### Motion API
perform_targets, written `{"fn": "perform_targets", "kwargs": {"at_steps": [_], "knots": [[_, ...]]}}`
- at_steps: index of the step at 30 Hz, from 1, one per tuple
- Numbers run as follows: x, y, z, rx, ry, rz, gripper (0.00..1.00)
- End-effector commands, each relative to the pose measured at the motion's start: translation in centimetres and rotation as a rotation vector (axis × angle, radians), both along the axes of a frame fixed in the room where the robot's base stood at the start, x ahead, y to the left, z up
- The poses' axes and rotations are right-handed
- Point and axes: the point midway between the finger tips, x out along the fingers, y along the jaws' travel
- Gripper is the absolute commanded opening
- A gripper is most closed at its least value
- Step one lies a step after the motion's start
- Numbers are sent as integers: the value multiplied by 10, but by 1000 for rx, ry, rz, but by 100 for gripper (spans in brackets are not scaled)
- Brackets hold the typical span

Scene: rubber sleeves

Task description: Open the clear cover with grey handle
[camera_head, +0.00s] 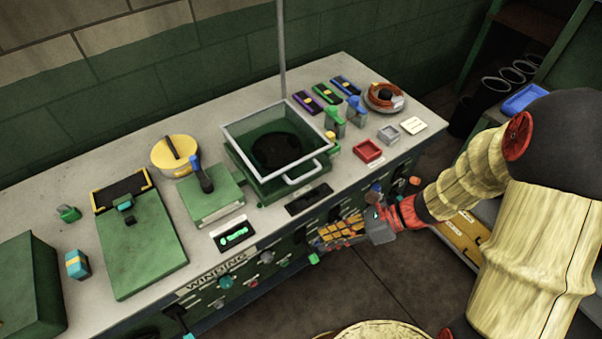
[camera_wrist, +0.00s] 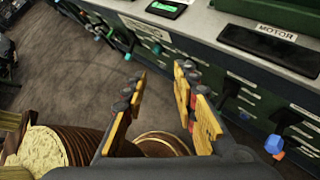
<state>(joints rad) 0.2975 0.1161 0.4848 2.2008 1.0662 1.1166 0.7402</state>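The clear cover (camera_head: 247,151) has a light grey square frame and sits over a green machine with a dark round opening, near the middle of the bench in the head view. Its grey handle (camera_head: 303,173) sticks out at the front right side. The cover appears lowered over the machine. My gripper (camera_head: 322,240) is in front of the bench, below the level of its top, and apart from the handle. In the wrist view, the yellow fingers of my gripper (camera_wrist: 161,92) are spread with nothing between them. The cover does not show in the wrist view.
The grey bench top (camera_head: 78,228) holds a green press (camera_head: 213,198), a yellow round pot (camera_head: 175,155), a red tray (camera_head: 368,151) and several small items. Knobs and levers stick out of the bench front near my gripper. A thin grey pole (camera_head: 282,50) rises behind the cover.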

Motion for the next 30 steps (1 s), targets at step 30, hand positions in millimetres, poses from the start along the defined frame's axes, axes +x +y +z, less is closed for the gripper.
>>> {"fn": "perform_targets", "kwargs": {"at_steps": [30], "knots": [[184, 25, 20, 678, 1088, -1005, 28]]}}
